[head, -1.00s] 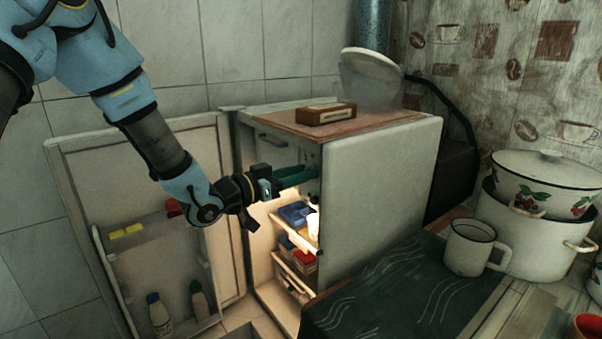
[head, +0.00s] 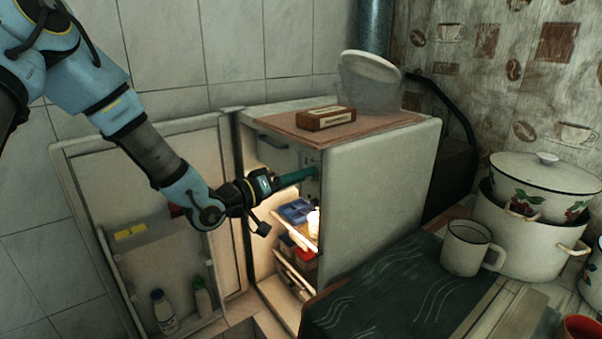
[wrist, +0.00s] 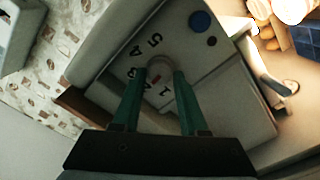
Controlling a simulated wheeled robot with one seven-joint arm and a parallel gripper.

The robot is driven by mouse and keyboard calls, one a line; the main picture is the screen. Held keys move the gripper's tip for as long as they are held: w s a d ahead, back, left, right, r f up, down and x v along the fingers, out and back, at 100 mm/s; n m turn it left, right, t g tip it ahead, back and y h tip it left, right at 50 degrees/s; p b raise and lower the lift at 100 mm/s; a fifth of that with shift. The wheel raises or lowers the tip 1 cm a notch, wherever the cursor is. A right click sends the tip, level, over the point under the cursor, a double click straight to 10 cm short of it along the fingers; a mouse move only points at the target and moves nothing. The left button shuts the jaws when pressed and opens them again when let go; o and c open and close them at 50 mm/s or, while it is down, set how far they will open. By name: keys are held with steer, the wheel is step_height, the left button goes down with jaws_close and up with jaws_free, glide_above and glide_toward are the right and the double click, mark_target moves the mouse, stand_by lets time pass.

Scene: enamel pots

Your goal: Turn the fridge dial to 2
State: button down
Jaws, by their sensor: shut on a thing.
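The white fridge (head: 380,190) stands with its door (head: 95,165) swung open to the left and its lit inside showing. My gripper (head: 308,173) reaches into the upper part of the fridge opening with its green fingers. In the wrist view, the pale round dial (wrist: 160,64) sits between the fingertips of my gripper (wrist: 160,73), which is shut on it. Dark numerals 5, 4, 3, 2 and 1 run around the dial, partly hidden by the left finger. A small red mark shows low on the dial, near the 2 and 1; its exact alignment is unclear.
Fridge shelves below my gripper hold a blue container (head: 295,211) and other food. Bottles (head: 162,311) stand in the door rack. A wooden box (head: 325,118) lies on the fridge top. A mug (head: 466,248) and enamel pots (head: 528,240) stand at the right.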

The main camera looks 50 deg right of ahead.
steer(key=shift+n, duration=0.4)
steer(key=shift+c, duration=2.3)
jaws_free()
steer(key=w+a+b, duration=0.2)
steer(key=a, duration=0.8)
steer(key=shift+a, duration=0.35)
